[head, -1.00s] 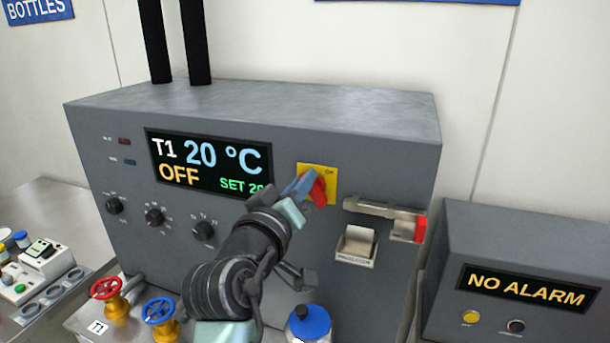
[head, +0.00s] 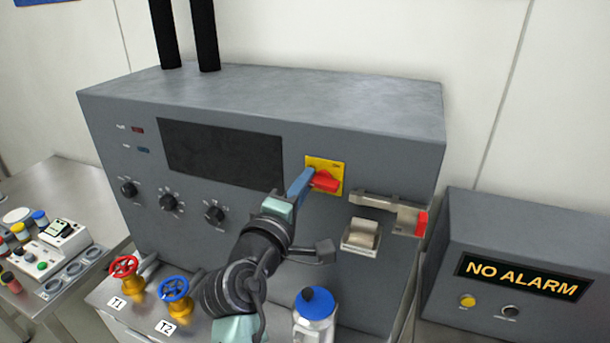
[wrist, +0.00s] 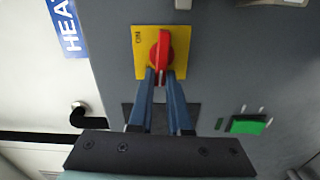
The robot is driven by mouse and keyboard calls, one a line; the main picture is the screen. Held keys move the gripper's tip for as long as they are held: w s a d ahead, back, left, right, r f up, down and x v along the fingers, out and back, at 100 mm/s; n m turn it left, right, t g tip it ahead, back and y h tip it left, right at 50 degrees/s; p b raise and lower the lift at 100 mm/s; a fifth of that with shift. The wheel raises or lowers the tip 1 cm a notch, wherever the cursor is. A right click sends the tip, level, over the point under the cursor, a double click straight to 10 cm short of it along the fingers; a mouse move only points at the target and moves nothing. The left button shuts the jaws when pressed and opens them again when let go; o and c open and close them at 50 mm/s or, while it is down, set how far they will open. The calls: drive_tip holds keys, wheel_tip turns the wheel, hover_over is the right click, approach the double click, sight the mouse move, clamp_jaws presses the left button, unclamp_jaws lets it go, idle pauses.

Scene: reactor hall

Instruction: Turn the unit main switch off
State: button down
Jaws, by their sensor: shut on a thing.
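The main switch is a red rotary handle (head: 324,181) on a yellow plate (head: 338,164) on the front of the grey unit. In the head view the handle lies roughly level. My gripper (head: 307,180) reaches it from the left and is shut on the handle. The wrist view shows the handle (wrist: 160,55) on the plate (wrist: 139,62), with an "ON" mark at the plate's upper left. The tips of my two blue fingers, the gripper (wrist: 163,74), lie on either side of the handle's near end. The unit's display (head: 222,155) is dark.
A metal latch with a red end (head: 421,223) and a small paper printer (head: 362,233) sit right of and below the switch. A blue-capped bottle (head: 315,305) and red (head: 124,268) and blue valves (head: 174,290) stand below. A "NO ALARM" box (head: 522,277) is at right.

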drive_tip(key=shift+f+n, duration=0.1)
drive_tip(key=shift+n, duration=0.5)
drive_tip(key=c, duration=0.9)
unclamp_jaws()
drive_tip(key=shift+o, duration=0.2)
drive_tip(key=b+v, duration=0.4)
drive_tip(key=v, duration=0.9)
